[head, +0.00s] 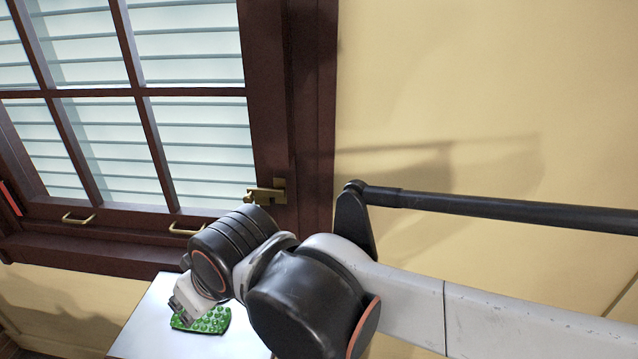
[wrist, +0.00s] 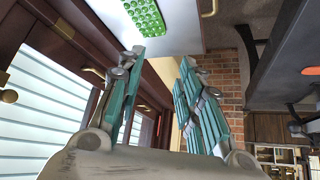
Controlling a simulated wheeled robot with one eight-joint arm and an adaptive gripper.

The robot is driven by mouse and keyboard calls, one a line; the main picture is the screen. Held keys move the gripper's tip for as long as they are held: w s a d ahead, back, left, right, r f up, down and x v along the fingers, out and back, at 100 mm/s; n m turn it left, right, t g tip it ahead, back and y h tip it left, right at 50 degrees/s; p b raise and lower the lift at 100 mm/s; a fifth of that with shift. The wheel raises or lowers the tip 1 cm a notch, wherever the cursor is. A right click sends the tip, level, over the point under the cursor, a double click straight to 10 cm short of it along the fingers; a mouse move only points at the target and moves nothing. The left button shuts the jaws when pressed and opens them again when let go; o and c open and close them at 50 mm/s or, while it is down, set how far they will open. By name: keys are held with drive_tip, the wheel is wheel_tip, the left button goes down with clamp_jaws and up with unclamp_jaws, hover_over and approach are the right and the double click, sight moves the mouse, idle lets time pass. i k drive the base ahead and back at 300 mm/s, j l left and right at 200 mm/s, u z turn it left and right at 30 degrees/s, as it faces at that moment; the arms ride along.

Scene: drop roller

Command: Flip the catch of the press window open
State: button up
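The press window (head: 140,93) has a dark reddish-brown frame with several panes and slatted blinds behind them. Its brass catch (head: 265,194) sits at the lower right of the sash, against the jamb. A brass piece that looks like the catch also shows at the left edge of the wrist view (wrist: 8,95). My gripper (head: 180,305) is below and left of the catch, apart from it, partly hidden by my wrist in the head view. In the wrist view its two teal-padded fingers (wrist: 158,62) are spread with nothing between them.
Brass pulls (head: 78,218) and (head: 186,229) sit on the bottom rail. Below the window is a white table (head: 150,328) with a green, dimpled tray-like item (head: 212,321) on it, beneath my gripper. A plain yellow wall (head: 480,80) lies right of the window.

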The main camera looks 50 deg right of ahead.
sight(249, 198)
drive_tip(key=i+z, duration=0.1)
drive_tip(key=z, duration=0.9)
